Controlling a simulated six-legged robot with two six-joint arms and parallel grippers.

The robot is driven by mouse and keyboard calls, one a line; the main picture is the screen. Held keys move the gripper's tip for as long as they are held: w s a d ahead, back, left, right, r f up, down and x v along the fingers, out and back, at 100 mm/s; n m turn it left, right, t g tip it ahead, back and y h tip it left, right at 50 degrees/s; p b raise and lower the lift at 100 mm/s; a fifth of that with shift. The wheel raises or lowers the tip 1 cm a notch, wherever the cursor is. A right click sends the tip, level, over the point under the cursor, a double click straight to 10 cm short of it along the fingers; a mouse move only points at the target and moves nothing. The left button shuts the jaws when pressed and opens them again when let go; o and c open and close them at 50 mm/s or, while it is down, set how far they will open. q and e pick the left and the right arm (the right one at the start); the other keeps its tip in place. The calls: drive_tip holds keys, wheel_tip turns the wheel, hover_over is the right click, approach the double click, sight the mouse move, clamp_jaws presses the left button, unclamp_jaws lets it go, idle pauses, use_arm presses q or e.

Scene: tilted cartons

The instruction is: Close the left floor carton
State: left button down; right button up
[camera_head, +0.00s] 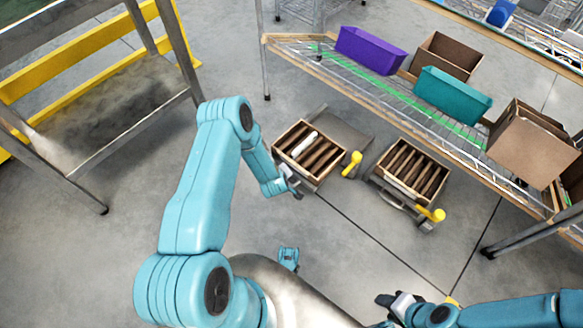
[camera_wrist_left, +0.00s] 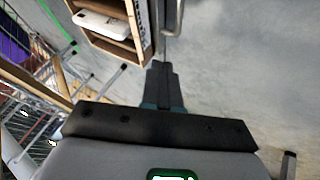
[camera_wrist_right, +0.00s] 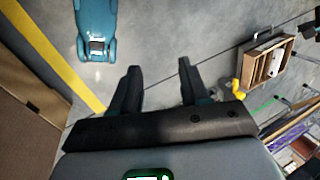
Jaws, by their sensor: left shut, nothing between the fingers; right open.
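My left gripper (camera_head: 297,190) is beside the carton's near lower side in the head view. Its fingers (camera_wrist_left: 161,84) are together and empty in the left wrist view; whether they touch the carton cannot be told. My right gripper (camera_head: 385,300) is low in the head view, far from the carton. Its fingers (camera_wrist_right: 157,80) are apart and empty.
A second open carton (camera_head: 407,185) stands to the right. Yellow handles (camera_head: 352,164) are beside both cartons. A wire shelf with a purple bin (camera_head: 370,49), a teal bin (camera_head: 453,95) and brown boxes stands behind. A metal table (camera_head: 100,95) is left. Near floor is mostly clear.

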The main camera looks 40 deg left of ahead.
use_arm(q)
drive_tip(key=w+a+f+b, duration=0.3)
drive_tip(key=w+f+b, duration=0.4)
drive_tip(key=w+f, duration=0.1)
drive_tip(key=shift+w, duration=0.45)
use_arm(e)
wheel_tip(320, 180, down, 7)
drive_tip(key=w+d+t, duration=0.1)
drive_tip(key=w, duration=0.1)
drive_tip(key=shift+w, duration=0.25)
drive_tip(key=shift+r, duration=0.1)
